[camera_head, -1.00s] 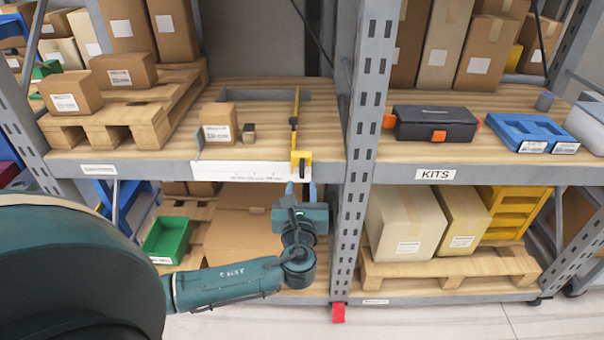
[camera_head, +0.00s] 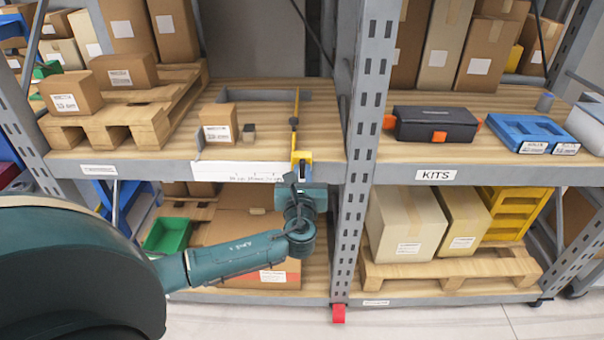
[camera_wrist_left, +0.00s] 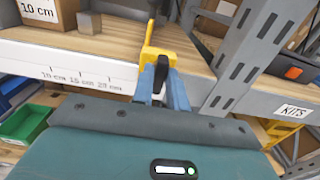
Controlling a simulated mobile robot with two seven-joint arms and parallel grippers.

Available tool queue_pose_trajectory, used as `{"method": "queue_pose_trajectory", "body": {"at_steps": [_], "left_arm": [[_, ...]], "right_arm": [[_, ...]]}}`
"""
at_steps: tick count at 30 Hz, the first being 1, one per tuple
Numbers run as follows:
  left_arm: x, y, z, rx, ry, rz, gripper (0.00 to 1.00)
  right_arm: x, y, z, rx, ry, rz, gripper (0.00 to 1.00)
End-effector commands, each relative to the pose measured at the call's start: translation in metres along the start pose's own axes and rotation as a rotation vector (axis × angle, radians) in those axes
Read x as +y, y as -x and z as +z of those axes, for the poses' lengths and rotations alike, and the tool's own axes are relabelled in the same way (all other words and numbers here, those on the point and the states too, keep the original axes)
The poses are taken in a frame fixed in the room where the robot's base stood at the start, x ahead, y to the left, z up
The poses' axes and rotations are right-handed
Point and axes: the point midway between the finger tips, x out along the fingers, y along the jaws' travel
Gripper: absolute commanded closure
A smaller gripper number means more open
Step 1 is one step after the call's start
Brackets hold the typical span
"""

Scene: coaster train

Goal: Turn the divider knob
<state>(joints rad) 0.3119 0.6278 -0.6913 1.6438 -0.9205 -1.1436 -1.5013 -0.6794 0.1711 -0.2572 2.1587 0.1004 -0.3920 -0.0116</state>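The divider (camera_head: 295,105) is a long yellow bar running front to back on the upper left shelf. Its yellow front end (camera_wrist_left: 173,42) hangs over the shelf's front edge. A black knob (camera_wrist_left: 161,72) sits on that end and shows in the left wrist view. My left gripper (camera_head: 301,178) is at the front end, just below the shelf edge. In the left wrist view its two blue-grey fingers (camera_wrist_left: 161,84) stand close together, one on each side of the knob, and look shut on it. The fingertips are largely hidden in the head view. My right gripper is not in view.
A white scale strip (camera_head: 240,172) with centimetre marks runs along the shelf edge. A cardboard box (camera_head: 219,122) and a small dark block (camera_head: 249,132) stand left of the divider. A grey post (camera_head: 364,150) rises close on the right. A green bin (camera_head: 167,235) sits below.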

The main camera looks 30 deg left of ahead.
Motion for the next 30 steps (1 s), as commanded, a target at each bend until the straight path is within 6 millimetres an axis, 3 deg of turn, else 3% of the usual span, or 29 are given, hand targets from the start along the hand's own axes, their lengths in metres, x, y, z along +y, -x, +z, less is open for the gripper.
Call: {"method": "queue_pose_trajectory", "body": {"at_steps": [5,17,30], "left_arm": [[-0.0001,0.0003,-0.0002,0.000,0.000,0.000,1.00],[-0.0001,0.0007,-0.0009,0.001,0.029,0.000,1.00],[0.0012,0.0007,-0.0023,0.001,0.329,0.000,1.00]], "right_arm": [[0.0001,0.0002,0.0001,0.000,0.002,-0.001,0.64],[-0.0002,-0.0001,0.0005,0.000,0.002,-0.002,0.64],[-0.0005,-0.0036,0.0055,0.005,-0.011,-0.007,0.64]]}}
